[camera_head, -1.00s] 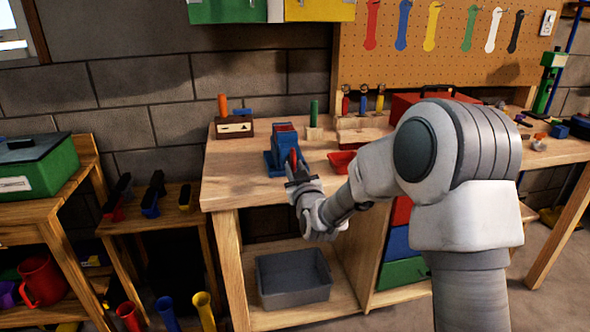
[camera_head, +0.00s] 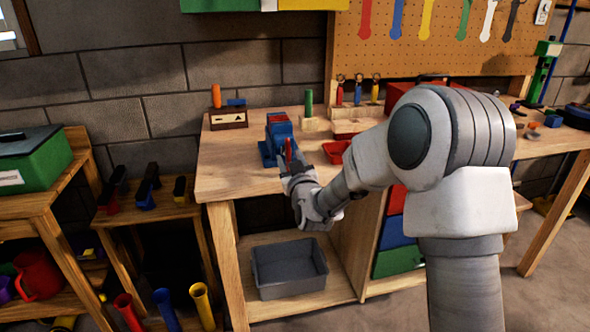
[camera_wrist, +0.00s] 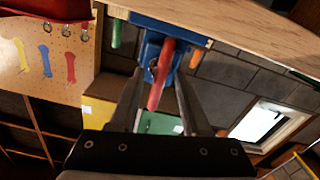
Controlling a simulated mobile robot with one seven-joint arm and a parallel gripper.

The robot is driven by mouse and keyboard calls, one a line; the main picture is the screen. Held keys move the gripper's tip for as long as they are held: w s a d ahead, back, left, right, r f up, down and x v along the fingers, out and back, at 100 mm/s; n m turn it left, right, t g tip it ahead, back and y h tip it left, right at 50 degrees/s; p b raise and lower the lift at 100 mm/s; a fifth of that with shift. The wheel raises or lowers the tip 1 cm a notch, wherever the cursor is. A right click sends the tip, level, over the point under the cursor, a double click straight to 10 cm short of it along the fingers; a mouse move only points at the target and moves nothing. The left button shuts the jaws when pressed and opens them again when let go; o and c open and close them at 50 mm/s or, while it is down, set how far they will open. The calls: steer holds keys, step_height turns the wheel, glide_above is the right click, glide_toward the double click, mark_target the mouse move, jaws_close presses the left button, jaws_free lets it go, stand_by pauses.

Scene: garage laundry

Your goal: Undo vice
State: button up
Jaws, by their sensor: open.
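The blue vice (camera_head: 275,140) stands on the wooden workbench near its left front edge. Its red handle (camera_head: 288,150) points toward my gripper (camera_head: 290,170). In the wrist view the vice (camera_wrist: 152,48) is at the upper middle, and the red handle (camera_wrist: 161,78) lies between the two fingers of my gripper (camera_wrist: 160,95). The fingers are apart, one on each side of the handle, with gaps visible. What the vice jaws hold is too small to tell.
The workbench (camera_head: 235,180) carries a red tray (camera_head: 337,152) right of the vice and a brown block (camera_head: 229,119) behind it to the left. A grey bin (camera_head: 290,268) sits on the shelf below. A pegboard (camera_wrist: 45,60) also shows in the wrist view.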

steer(key=v, duration=1.7)
steer(key=shift+p, duration=0.35)
steer(key=shift+r, duration=0.25)
